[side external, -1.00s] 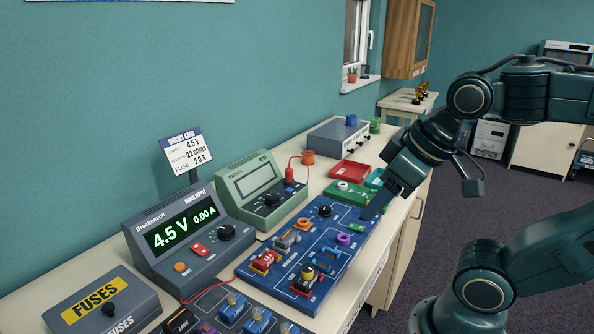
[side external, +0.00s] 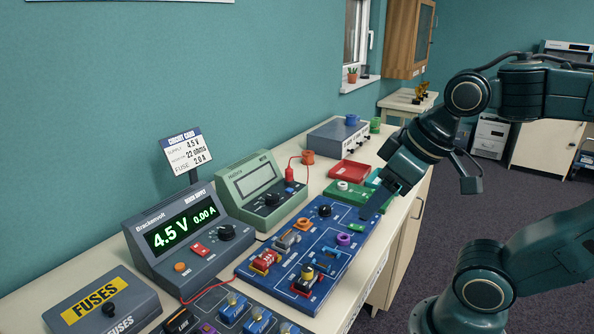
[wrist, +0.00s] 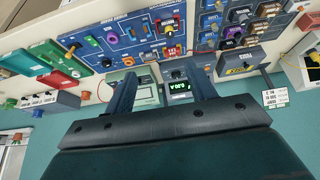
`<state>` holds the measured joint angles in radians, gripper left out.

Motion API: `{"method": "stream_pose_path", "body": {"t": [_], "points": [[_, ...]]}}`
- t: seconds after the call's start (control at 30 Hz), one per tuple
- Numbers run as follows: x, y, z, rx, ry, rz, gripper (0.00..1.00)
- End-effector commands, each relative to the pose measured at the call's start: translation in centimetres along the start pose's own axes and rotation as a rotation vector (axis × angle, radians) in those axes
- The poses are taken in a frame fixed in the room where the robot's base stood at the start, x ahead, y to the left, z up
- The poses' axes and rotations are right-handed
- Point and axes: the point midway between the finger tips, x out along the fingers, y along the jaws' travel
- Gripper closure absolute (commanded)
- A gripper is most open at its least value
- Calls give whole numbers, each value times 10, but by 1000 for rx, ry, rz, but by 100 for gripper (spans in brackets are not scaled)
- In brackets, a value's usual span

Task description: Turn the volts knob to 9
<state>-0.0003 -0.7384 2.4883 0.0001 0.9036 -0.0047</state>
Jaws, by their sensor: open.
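The grey Brackenvolt bench supply (side external: 180,272) stands on the bench at the left; its green display (side external: 182,229) reads 4.5 V and 0.00 A. In the wrist view the supply's display (wrist: 178,87) shows between my fingers, upside down. My gripper (side external: 377,203) is open and empty, above the right edge of the blue circuit board, well apart from the knob. It also shows in the wrist view (wrist: 161,84).
The blue circuit board (side external: 339,231) with several parts lies in front of the supply. A green meter (side external: 235,184) stands right of the supply and a fuses box (side external: 100,305) left of it. A circuit card (side external: 186,154) stands behind, reading 4.5 V. Red and green trays lie farther back.

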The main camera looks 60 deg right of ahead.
Motion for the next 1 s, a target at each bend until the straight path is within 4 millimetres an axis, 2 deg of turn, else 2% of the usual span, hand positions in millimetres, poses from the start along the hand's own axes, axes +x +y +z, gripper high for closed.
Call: {"method": "stream_pose_path", "body": {"t": [0.27,0.57,0.77,1.0], "points": [[-2,-1,-33,-46,-46,-3,45],[5,-3,-94,-132,-129,-14,45],[19,-5,-135,-192,-185,-24,45],[45,-8,-180,-262,-252,-40,45]]}}
